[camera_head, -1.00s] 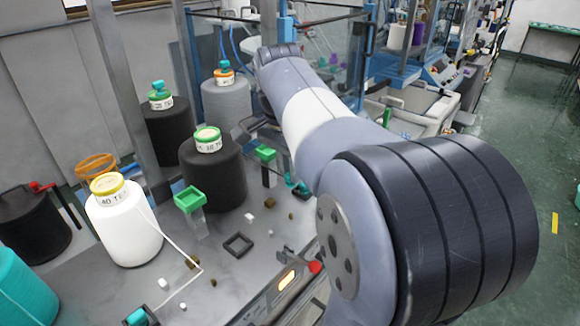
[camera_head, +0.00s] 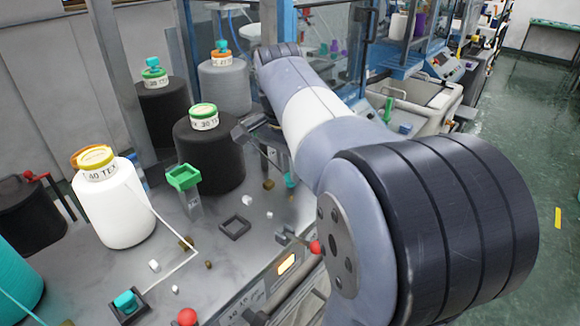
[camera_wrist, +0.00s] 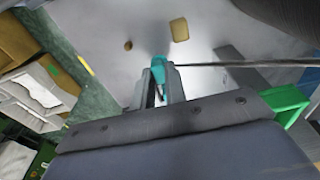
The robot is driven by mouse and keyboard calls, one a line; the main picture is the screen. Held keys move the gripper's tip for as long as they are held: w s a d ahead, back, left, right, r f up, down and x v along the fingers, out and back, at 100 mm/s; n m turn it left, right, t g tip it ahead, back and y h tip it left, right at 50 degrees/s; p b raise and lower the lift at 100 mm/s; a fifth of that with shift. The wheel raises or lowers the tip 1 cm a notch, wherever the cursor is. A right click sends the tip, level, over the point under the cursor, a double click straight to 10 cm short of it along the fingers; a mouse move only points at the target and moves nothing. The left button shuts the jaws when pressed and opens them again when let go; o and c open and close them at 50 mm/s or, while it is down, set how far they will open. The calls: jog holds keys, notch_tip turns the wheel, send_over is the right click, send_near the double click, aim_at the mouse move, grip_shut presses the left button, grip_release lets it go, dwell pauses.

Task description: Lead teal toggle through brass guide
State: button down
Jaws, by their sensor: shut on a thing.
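My gripper (camera_wrist: 160,86) is shut on a small teal toggle (camera_wrist: 158,68), which sits between its fingertips in the wrist view. A thin line runs right from near the fingertips. In the head view my forearm hides most of the gripper; a teal bit (camera_head: 290,180) shows beside it. An orange-brown ring (camera_head: 79,160), perhaps the brass guide, shows behind the white cone's cap at the left, partly hidden and well apart from my gripper. Another teal toggle (camera_head: 125,302) sits at a dark square holder, with white thread leading towards it.
A white cone (camera_head: 120,212), dark cones (camera_head: 212,155) and a green-topped guide post (camera_head: 183,177) stand left of my arm. A green frame (camera_wrist: 290,105) is close at right in the wrist view. Small blocks and a dark square frame (camera_head: 235,227) lie on the table.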

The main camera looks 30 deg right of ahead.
jog(key=shift+a, duration=0.2)
jog(key=shift+s+a, duration=0.2)
jog(key=shift+a, duration=0.25)
jog(key=shift+s+a, duration=0.25)
jog(key=shift+a, duration=0.4)
jog(key=shift+s+a, duration=0.25)
jog(key=shift+a, duration=0.45)
jog(key=shift+s+a, duration=0.25)
jog(key=shift+a, duration=0.4)
